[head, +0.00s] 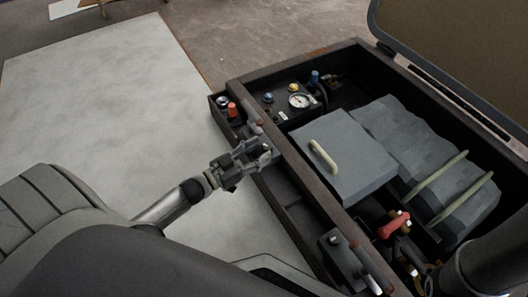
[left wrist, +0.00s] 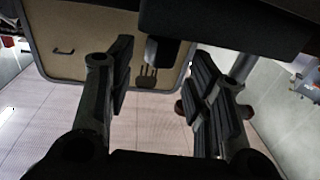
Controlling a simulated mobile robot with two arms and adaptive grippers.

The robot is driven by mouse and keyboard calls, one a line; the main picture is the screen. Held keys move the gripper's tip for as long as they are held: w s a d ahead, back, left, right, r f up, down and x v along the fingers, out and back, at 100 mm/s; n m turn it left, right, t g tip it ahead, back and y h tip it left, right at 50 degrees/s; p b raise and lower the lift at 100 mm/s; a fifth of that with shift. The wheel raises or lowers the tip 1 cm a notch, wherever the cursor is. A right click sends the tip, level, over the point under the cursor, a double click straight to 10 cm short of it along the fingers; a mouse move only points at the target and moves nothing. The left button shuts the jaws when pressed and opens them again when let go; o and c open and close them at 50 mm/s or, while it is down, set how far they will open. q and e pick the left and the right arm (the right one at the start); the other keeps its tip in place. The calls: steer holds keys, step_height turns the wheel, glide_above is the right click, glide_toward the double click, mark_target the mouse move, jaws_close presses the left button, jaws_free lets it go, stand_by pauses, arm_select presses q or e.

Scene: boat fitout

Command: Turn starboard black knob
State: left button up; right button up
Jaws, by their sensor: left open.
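My left gripper (head: 262,153) is open at the near wall of a dark open box (head: 330,205), beside its outer ledge. In the left wrist view its two fingers (left wrist: 165,85) stand apart with nothing clamped between them. A short dark and grey cylinder (left wrist: 155,50) shows beyond the gap; I cannot tell whether it is a knob. At the ledge's far end sit a dark knob with a pale top (head: 222,101) and an orange-red knob (head: 232,109). A black housing (head: 343,250) with a silver-ended part is at the near end. I cannot tell which is the starboard black knob. My right gripper is not in view.
The box holds a gauge (head: 299,101), a blue knob (head: 315,77), a yellow knob (head: 292,88), a grey lid with a pale handle (head: 323,156), grey bundles (head: 415,140) and a red handle (head: 393,224). A raised lid (head: 460,40) stands behind. The pale floor panel (head: 110,110) is clear.

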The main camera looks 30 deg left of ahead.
mark_target(268, 149)
arm_select(q)
steer(key=shift+w+d+f, duration=0.1)
steer(key=shift+w+d, duration=0.2)
steer(key=shift+w, duration=0.3)
steer(key=shift+w+d+b, duration=0.25)
steer(key=shift+w+b, duration=0.15)
steer(key=shift+w, duration=0.2)
steer(key=c, duration=1)
steer(key=shift+c, duration=0.2)
